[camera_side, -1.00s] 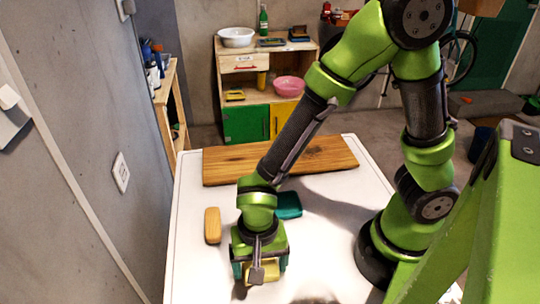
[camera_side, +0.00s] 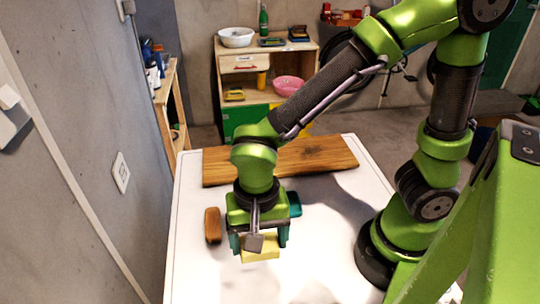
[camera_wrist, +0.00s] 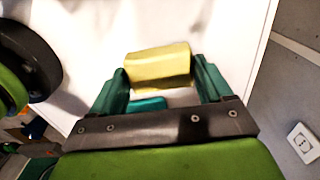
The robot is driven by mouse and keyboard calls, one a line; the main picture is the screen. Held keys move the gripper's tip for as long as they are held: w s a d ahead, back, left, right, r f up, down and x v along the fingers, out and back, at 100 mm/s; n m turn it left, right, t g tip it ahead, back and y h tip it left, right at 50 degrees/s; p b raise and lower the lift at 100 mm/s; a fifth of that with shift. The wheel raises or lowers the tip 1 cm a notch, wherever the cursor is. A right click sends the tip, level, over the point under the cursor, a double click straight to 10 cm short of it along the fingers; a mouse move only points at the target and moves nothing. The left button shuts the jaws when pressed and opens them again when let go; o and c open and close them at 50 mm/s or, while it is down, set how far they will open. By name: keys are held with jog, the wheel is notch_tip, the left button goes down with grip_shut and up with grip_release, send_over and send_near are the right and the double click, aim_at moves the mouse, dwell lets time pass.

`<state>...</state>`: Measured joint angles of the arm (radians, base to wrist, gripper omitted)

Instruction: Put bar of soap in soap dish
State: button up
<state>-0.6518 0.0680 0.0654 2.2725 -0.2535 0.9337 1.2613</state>
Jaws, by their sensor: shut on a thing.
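The bar of soap, a pale yellow block (camera_side: 260,249), is held between the teal fingers of my gripper (camera_side: 259,241), above the white table. In the wrist view the soap (camera_wrist: 158,68) spans between the fingertips of my gripper (camera_wrist: 161,70). The teal soap dish (camera_side: 295,204) is on the table just behind and to the right of my gripper, mostly hidden by it in the side view. A teal piece (camera_wrist: 147,104), seemingly part of the dish, shows between the fingers in the wrist view.
A brown, rounded block (camera_side: 212,226) stands on the table left of my gripper. A wooden board (camera_side: 318,158) lies across the back of the white table (camera_side: 200,285). The front of the table is clear. A grey wall with a socket (camera_side: 121,172) runs along the left.

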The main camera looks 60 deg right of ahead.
jog(key=w+d+m, duration=0.1)
jog(key=w+d, duration=0.2)
jog(key=d, duration=0.5)
jog(key=w+d+m, duration=0.1)
jog(key=w+d, duration=0.3)
jog(key=d, duration=0.5)
jog(key=shift+f+n, duration=0.5)
jog(key=shift+f, duration=1.45)
jog(key=shift+f+n, duration=0.5)
jog(key=shift+f, duration=1.45)
jog(key=shift+f, duration=0.1)
jog(key=o, duration=0.8)
jog(key=shift+o, duration=0.2)
